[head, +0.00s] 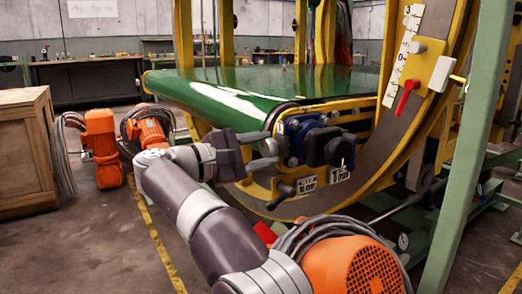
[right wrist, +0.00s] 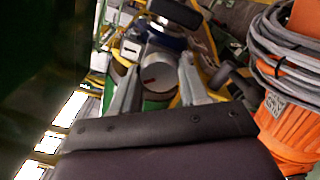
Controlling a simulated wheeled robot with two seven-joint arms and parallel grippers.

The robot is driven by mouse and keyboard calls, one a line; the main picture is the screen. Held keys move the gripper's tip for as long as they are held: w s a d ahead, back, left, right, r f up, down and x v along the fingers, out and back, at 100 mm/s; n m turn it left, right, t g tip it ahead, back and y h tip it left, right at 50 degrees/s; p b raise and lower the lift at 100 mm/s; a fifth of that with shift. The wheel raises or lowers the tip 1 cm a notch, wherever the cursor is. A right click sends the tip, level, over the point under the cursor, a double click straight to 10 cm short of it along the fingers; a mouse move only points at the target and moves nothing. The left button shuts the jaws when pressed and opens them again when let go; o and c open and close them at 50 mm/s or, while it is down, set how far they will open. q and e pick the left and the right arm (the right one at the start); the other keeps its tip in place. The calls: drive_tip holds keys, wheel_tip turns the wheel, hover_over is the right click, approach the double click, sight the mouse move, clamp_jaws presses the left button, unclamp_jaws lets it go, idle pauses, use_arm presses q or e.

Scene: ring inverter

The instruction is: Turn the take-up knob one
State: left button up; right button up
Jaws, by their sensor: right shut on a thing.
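My right gripper (head: 268,150) reaches the blue and black block (head: 318,140) on the yellow frame from its left side. In the right wrist view its two fingers (right wrist: 158,75) are on either side of a silver round knob (right wrist: 157,66) with a small red mark, which looks like the take-up knob. The gripper is shut on this knob. In the head view the knob is mostly hidden between the fingers. A black part with a short handle (head: 340,152) is on the right of the block. My left gripper is out of view.
A green belt (head: 250,84) lies behind the block. An orange motor with cables (head: 355,268) stands close to my forearm. A green post (head: 468,150) and a red lever (head: 407,97) are on the right. A wooden crate (head: 25,150) and orange motors (head: 102,150) stand left.

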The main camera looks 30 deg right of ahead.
drive_tip(key=shift+f, duration=0.1)
drive_tip(key=o, duration=1.1)
drive_tip(key=shift+c, duration=0.2)
drive_tip(key=shift+a, duration=0.2)
drive_tip(key=s+a+p, duration=0.1)
drive_tip(key=a+p, duration=0.4)
drive_tip(key=a, duration=0.7)
drive_tip(key=shift+a+p, duration=0.2)
drive_tip(key=shift+p, duration=0.2)
